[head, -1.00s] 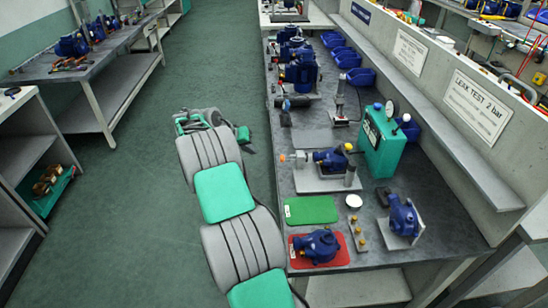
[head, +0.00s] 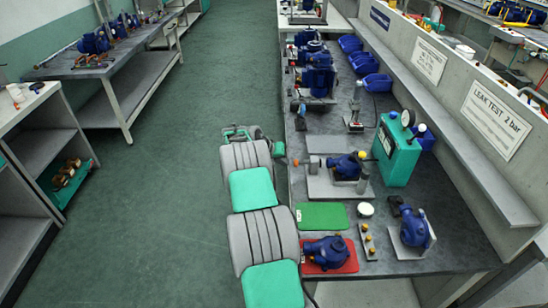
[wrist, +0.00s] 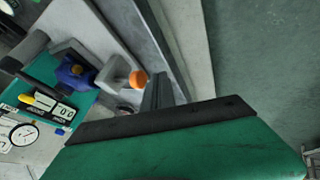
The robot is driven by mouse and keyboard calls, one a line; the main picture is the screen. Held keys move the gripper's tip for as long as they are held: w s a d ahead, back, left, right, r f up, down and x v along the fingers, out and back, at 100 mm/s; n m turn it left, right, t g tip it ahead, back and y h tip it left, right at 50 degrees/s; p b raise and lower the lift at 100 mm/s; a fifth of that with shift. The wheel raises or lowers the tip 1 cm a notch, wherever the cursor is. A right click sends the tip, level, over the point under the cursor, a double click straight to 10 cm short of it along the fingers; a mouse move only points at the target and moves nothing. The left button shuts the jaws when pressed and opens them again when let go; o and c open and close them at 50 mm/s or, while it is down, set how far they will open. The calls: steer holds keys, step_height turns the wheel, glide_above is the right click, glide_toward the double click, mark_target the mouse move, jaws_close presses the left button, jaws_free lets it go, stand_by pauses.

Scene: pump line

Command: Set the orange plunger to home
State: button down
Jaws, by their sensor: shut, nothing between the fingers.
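The orange plunger (head: 298,162) is a small round knob on the left side of a pump fixture on the right-hand bench. It points out over the bench's aisle edge. A pale grey cylinder (head: 315,161) joins it to the blue pump body (head: 348,166). In the wrist view the orange knob (wrist: 138,78) shows close to my gripper (wrist: 157,82), just left of the dark fingers. The fingers are shut and empty. A small gap seems to separate them from the knob, but depth is hard to judge.
A green gauge box (head: 397,150) stands right of the fixture. A green mat (head: 322,216), a red mat (head: 345,263) with a blue pump, and another pump (head: 413,230) lie nearer. More pumps stand farther back. The aisle floor (head: 180,150) is clear.

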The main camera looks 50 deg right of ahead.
mark_target(296, 162)
steer(key=shift+s+d, duration=0.55)
steer(key=shift+s, duration=0.15)
steer(key=shift+s+d+f+b, duration=0.1)
steer(key=shift+s+d+b, duration=0.7)
steer(key=shift+s+d, duration=0.25)
steer(key=shift+s, duration=0.15)
